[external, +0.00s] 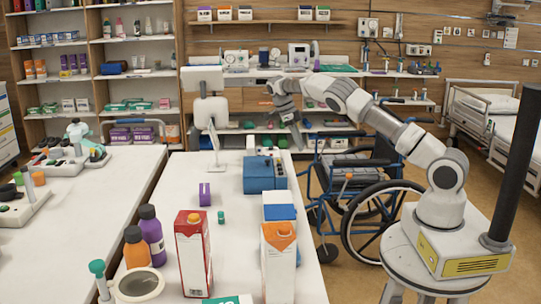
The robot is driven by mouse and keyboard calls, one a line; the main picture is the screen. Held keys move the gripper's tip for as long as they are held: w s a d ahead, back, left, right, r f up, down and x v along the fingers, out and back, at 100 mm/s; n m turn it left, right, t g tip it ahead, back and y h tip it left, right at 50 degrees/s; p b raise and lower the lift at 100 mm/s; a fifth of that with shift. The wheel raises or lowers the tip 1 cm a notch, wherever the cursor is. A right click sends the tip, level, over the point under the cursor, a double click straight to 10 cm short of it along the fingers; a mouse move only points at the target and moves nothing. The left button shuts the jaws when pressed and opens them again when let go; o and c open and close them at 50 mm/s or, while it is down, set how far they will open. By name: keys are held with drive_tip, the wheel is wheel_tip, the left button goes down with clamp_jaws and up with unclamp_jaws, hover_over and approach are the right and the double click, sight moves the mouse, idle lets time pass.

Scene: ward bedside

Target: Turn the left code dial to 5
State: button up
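A blue box (264,177) stands on the white table, near its far right edge. A small pale unit with dark and green round parts (266,151) is just behind it. These may be dials, but they are too small to tell which is the left code dial, and no numbers are readable. My gripper (296,138) hangs from the outstretched arm, pointing down, above and to the right of the blue box. It looks apart from the box. Its fingers are too small to tell open from shut, and I see nothing held.
A white monitor on a stand (211,112) is left of the box. A purple block (205,194), a small green item (221,217), cartons (193,255) and bottles (151,235) stand nearer. A wheelchair (357,190) is right of the table. Bare tabletop lies left of the purple block.

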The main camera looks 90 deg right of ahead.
drive_tip(key=shift+s+d+r, duration=0.2)
drive_tip(key=shift+s+r, duration=0.35)
drive_tip(key=shift+s, duration=0.3)
drive_tip(key=shift+s+d+r, duration=0.15)
drive_tip(key=shift+s+r, duration=0.35)
drive_tip(key=shift+s, duration=0.35)
